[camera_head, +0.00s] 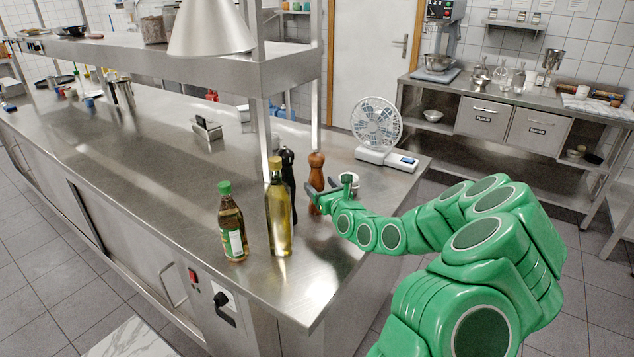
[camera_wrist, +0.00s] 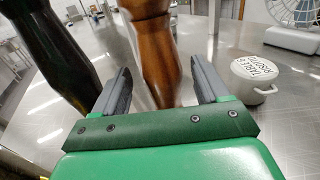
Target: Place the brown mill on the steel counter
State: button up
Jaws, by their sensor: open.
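The brown mill (camera_head: 316,178) is a turned wooden pepper mill standing upright on the steel counter (camera_head: 130,200), near its right end. My gripper (camera_head: 318,198) is at the mill's lower part. In the wrist view the mill (camera_wrist: 155,60) stands between the two fingers of my open gripper (camera_wrist: 165,88), with visible gaps on both sides. The mill's foot is partly hidden by my gripper in both views.
A black mill (camera_head: 288,172) stands close to the left of the brown one. An oil bottle (camera_head: 279,215) and a green-capped bottle (camera_head: 231,225) stand in front. A white cup (camera_wrist: 253,80) is close on the right, with a fan (camera_head: 377,125) behind. The counter's left part has free room.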

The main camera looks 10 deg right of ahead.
jog(key=v, duration=0.6)
jog(key=shift+s, duration=0.35)
jog(key=shift+d+r, duration=0.1)
jog(key=shift+d, duration=0.05)
